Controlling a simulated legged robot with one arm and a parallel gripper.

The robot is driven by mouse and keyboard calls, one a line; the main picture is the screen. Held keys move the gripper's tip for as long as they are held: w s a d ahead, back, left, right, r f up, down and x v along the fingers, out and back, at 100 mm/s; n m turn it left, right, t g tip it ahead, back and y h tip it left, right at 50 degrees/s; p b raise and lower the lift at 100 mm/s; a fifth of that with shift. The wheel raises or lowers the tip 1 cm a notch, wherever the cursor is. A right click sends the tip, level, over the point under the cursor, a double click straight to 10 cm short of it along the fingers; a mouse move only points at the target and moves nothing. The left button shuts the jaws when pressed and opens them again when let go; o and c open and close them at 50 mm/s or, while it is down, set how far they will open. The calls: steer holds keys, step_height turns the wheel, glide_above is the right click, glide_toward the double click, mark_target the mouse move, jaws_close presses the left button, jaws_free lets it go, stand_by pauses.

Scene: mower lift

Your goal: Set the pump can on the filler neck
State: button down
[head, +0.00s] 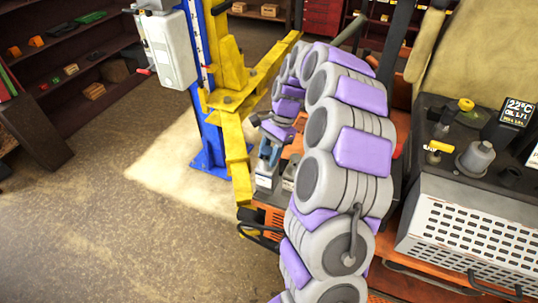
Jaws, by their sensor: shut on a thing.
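My gripper (273,150) hangs at the end of my arm in the middle of the head view, left of the mower. It is shut on a small blue and pale-grey thing, which I take for the pump can; my arm and fingers cover much of it, so its shape and tilt are unclear. It is well apart from the mower's top deck (456,197) at the right. On that deck stand a yellow cap (465,104), a yellow-handled part (437,148) and a grey rounded can-like part (475,159). A dark round fitting (510,175) lies right of it. I cannot tell which is the filler neck.
A small display (519,111) on the mower shows 22°C and oil figures. A yellow and blue lift post (228,85) stands close left of my gripper. The mower's tan seat (485,50) rises behind the deck. Shelves (75,50) line the back left; the left floor is clear.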

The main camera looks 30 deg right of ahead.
steer(key=shift+r+p, duration=2.6)
steer(key=shift+r, duration=3.55)
